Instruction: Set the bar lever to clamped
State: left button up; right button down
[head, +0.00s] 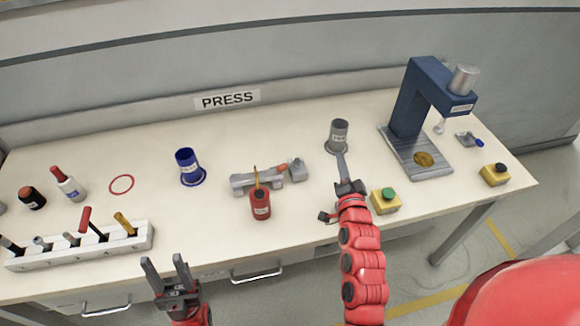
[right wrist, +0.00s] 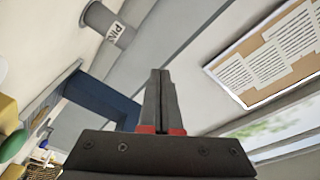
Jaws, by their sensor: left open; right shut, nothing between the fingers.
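A grey clamp-like fixture (head: 243,182) lies near the middle of the table in the head view, with a small orange part on it. A small grey piece with a blue-tipped handle (head: 468,139) sits right of the press. I cannot tell which of these carries the bar lever, or its setting. My right gripper (head: 341,156) is shut and empty just in front of a grey labelled cup (head: 338,133); it also shows shut in the right wrist view (right wrist: 160,72). My left gripper (head: 164,259) is open and empty at the table's front edge, away from both pieces.
A red can (head: 260,205) stands before the grey fixture. A green-button box (head: 385,201) is right of my right gripper. The blue press (head: 408,100) stands at the right. A blue cup (head: 187,166) and tool rack (head: 75,256) are at left. Clear table lies around the red ring (head: 121,177).

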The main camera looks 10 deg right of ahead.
aim_at(282, 169)
jog(key=s+a+f+g+y+p, duration=0.35)
jog(key=s+a+g+y, duration=0.25)
jog(key=a+g, duration=0.3)
jog(key=shift+m, duration=0.4)
jog(key=p+x, duration=0.1)
jog(key=x, duration=0.2)
jog(key=p+x, duration=0.1)
jog(key=x, duration=0.2)
jog(key=p+x, duration=0.2)
jog(key=x, duration=0.1)
jog(key=shift+w+r, duration=0.35)
jog(key=shift+w+a+r+p, duration=0.15)
jog(key=shift+w+p, duration=0.2)
jog(key=shift+w, duration=0.2)
jog(key=shift+w+a+r+p, duration=0.1)
jog(key=shift+w+a+p, duration=0.15)
jog(key=shift+w, duration=0.3)
jog(key=shift+w+a+p, duration=0.25)
jog(key=shift+w+p, duration=0.05)
jog(key=shift+w, duration=0.4)
jog(key=shift+w+a+r, duration=0.15)
jog(key=shift+w+a, duration=0.4)
jog(key=shift+w, duration=0.15)
jog(key=shift+r+t, duration=0.2)
jog(key=shift+t, duration=0.1)
